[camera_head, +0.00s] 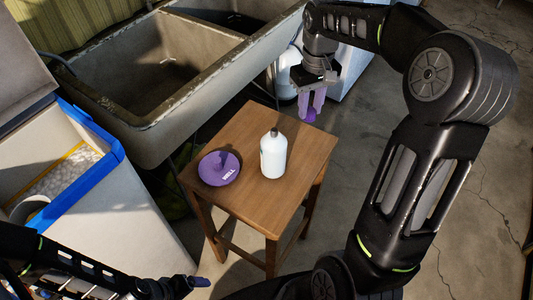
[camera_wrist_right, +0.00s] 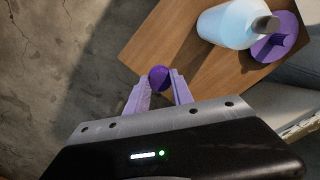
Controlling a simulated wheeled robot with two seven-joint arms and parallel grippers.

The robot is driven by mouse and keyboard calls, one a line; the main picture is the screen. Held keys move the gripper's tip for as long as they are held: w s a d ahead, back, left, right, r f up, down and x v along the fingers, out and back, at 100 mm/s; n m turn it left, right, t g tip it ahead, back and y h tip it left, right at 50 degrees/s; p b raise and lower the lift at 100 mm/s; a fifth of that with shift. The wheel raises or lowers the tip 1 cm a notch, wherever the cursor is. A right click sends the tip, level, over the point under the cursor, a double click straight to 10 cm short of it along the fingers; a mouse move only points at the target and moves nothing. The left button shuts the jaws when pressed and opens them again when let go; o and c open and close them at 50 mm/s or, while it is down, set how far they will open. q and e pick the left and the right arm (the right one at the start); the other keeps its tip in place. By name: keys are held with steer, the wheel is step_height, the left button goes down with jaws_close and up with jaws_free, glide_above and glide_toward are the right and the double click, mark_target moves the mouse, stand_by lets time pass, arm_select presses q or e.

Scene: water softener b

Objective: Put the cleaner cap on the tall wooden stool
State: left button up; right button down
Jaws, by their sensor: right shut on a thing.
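The cleaner cap, a small round purple piece (camera_head: 311,116), is between the fingertips of my right gripper (camera_head: 312,106). It also shows in the right wrist view as a dark purple ball shape (camera_wrist_right: 158,76). My right gripper (camera_wrist_right: 160,92) is shut on it and points down near the stool's back right edge. The tall wooden stool (camera_head: 235,135) stands in the middle, its brown top also visible in the right wrist view (camera_wrist_right: 170,45). My left gripper (camera_head: 185,284) is low at the bottom left, away from the stool; its jaw opening is unclear.
On the stool stand a white bottle (camera_head: 273,158) and a round purple lid (camera_head: 219,167) with white lettering. A stone sink (camera_head: 165,110) is behind left. A white bin with blue rim (camera_head: 85,195) is at left. The stool top's back right part is bare.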

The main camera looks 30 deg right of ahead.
glide_above(305, 142)
steer(key=shift+f, duration=2.45)
steer(key=shift+f, duration=2.55)
steer(key=shift+f, duration=0.1)
steer(key=c, duration=1.1)
jaws_free()
step_height(305, 142, up, 12)
steer(key=shift+r, duration=0.15)
